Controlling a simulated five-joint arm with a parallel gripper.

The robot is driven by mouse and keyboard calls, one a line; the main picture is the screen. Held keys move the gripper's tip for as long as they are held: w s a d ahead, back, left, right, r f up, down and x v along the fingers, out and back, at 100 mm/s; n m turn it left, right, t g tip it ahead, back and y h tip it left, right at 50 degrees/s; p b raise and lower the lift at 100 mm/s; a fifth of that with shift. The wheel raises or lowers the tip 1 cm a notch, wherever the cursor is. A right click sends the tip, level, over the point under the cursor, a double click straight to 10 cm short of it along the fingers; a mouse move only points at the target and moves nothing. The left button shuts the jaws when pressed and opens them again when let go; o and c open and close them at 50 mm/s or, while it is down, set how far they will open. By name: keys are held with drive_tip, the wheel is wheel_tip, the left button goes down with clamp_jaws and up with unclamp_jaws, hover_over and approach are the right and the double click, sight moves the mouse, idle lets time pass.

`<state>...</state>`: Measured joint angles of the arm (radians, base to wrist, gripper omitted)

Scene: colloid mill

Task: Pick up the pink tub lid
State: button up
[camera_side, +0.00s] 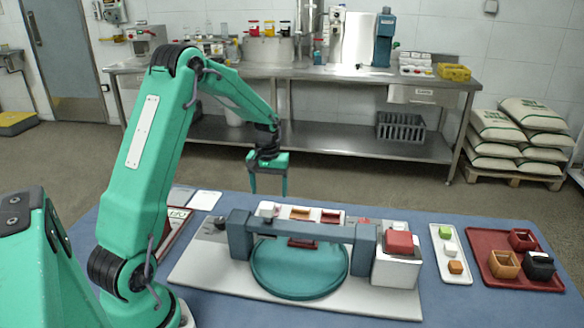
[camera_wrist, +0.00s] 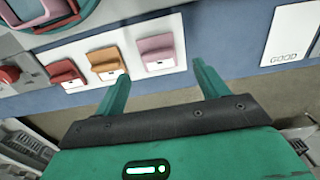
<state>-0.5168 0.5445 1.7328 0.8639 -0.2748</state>
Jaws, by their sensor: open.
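The pink tub lid (camera_wrist: 156,50) is a flat pink piece with a raised part on top. It lies on a white strip at the end of a row, beside an orange lid (camera_wrist: 103,62) and a red lid (camera_wrist: 62,76). In the side view the pink lid (camera_side: 266,208) is small and pale, at the back left of the row. My gripper (camera_side: 268,192) is open and empty above the back edge of the table, close to the pink lid in the picture. In the wrist view the lid shows just beyond the gap between my fingertips (camera_wrist: 160,70), apart from them.
A teal turntable (camera_side: 300,270) stands under a blue-grey bridge (camera_side: 300,229) in front of the row. A white tray (camera_side: 450,276) and a red tray (camera_side: 520,280) with small tubs lie further right.

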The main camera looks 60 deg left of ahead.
drive_tip(key=shift+f, duration=0.1)
drive_tip(key=shift+d+f, duration=0.15)
drive_tip(key=shift+f, duration=2.35)
drive_tip(key=shift+c, duration=0.4)
drive_tip(key=c, duration=1)
